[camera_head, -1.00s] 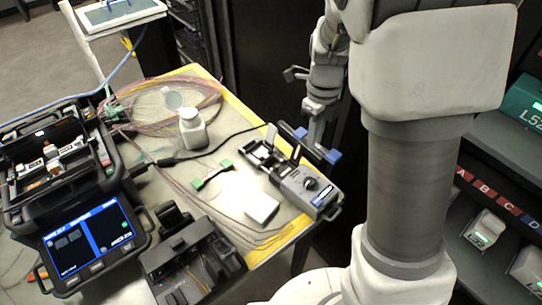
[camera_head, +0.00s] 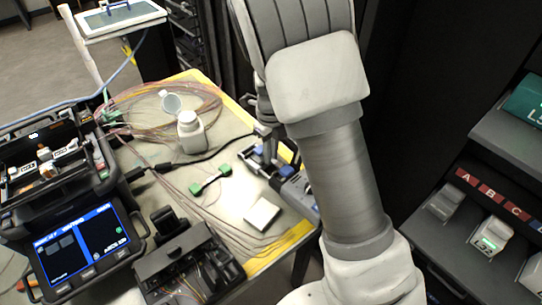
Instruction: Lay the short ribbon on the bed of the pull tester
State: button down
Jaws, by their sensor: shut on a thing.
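My gripper (camera_head: 271,150) shows only in part behind my arm, at the pull tester. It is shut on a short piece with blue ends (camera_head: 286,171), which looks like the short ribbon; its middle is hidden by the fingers. The grey pull tester (camera_head: 299,192) lies near the table's right edge, its right side hidden by my arm. The ribbon is over or at the tester's far, bed end (camera_head: 252,166); I cannot tell whether it touches the bed.
A dark piece with green ends (camera_head: 210,186) lies on the mat left of the tester. A white block (camera_head: 262,213) lies in front. A white bottle (camera_head: 190,132), fibre coils (camera_head: 160,95), the splicer (camera_head: 84,243) and a black tool (camera_head: 190,262) take up the rest.

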jog(key=shift+f, duration=0.35)
jog(key=shift+f, duration=0.45)
jog(key=c, duration=0.9)
grip_release()
